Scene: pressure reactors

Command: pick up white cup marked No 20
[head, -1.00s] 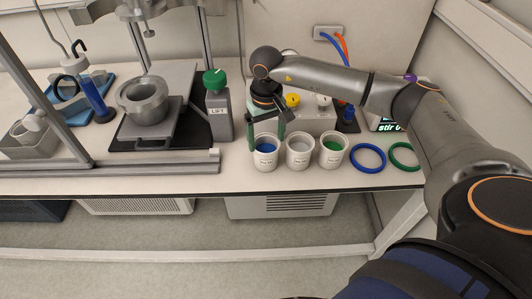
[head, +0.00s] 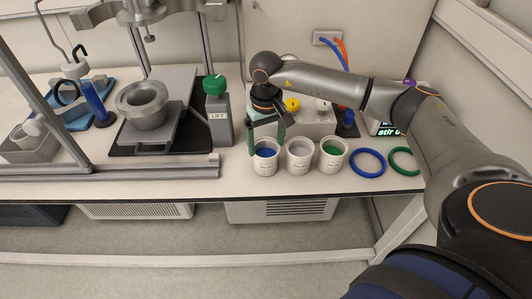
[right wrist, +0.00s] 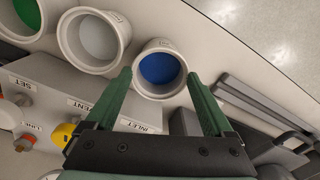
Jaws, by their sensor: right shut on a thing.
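Three white cups stand in a row near the table's front edge. The left cup (head: 265,163) holds something blue, the middle cup (head: 299,158) something pale grey, the right cup (head: 331,157) something green. Their labels are too small to read, so I cannot tell which is No 20. My right gripper (head: 266,143) is shut on the blue-filled cup, its green fingers at opposite sides of the rim. The right wrist view shows this cup (right wrist: 159,69) between the fingertips (right wrist: 160,80), still beside the others. My left gripper is out of view.
A blue ring (head: 368,163) and a green ring (head: 404,160) lie right of the cups. A grey box with knobs (head: 315,124) stands behind. A grey LIFT post (head: 219,129) with a green knob and a metal reactor pot (head: 143,105) stand left.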

